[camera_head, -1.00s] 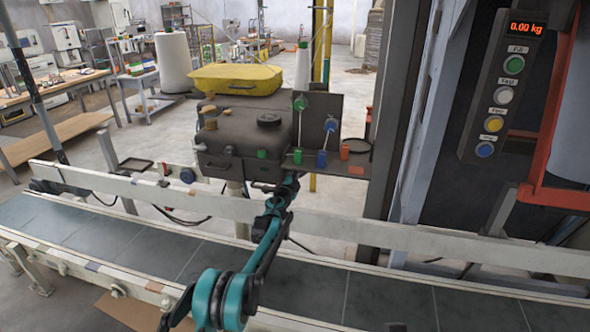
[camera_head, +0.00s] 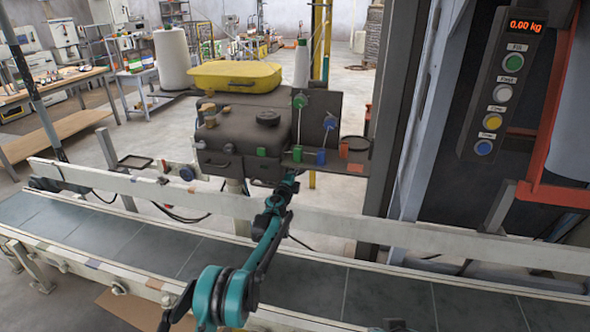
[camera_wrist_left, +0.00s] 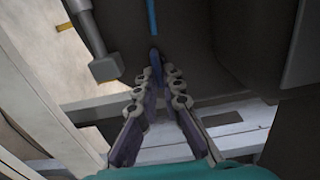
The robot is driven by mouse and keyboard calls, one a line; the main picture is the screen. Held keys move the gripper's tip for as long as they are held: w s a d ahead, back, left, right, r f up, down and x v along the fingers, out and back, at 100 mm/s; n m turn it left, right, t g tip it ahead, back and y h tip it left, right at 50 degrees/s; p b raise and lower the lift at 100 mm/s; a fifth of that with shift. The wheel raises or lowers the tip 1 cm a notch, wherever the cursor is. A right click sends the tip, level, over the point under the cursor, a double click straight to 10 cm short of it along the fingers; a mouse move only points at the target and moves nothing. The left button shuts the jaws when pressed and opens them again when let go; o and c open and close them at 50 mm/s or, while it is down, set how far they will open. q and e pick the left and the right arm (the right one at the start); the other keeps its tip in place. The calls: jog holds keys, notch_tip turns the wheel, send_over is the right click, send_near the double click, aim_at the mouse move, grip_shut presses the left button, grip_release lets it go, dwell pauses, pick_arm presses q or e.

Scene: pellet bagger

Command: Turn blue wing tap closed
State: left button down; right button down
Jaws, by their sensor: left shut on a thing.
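My left gripper shows in the wrist view (camera_wrist_left: 155,75), its two jointed fingers closing at their tips on a dark blue piece, which looks like the blue wing tap (camera_wrist_left: 155,57). The fingers hide much of it, so its turn angle cannot be told. A bright blue strip (camera_wrist_left: 152,17) shows just beyond it. In the head view my left arm reaches up over the conveyor to the underside of the dark machine (camera_head: 240,135); the fingertips and the tap are hidden there. My right gripper is in no view.
A shelf (camera_head: 352,168) on the machine carries green (camera_head: 297,153), blue (camera_head: 320,157) and red (camera_head: 343,150) pieces. A pale rail (camera_head: 350,228) and the conveyor (camera_head: 130,240) run below. A grey bracket (camera_wrist_left: 105,66) hangs left of my fingers. A button panel (camera_head: 503,90) is at right.

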pick_arm(q)
jog(key=c, duration=1.7)
grip_release()
jog(key=shift+s, duration=0.1)
jog(key=v, duration=1.2)
jog(key=shift+f, duration=0.1)
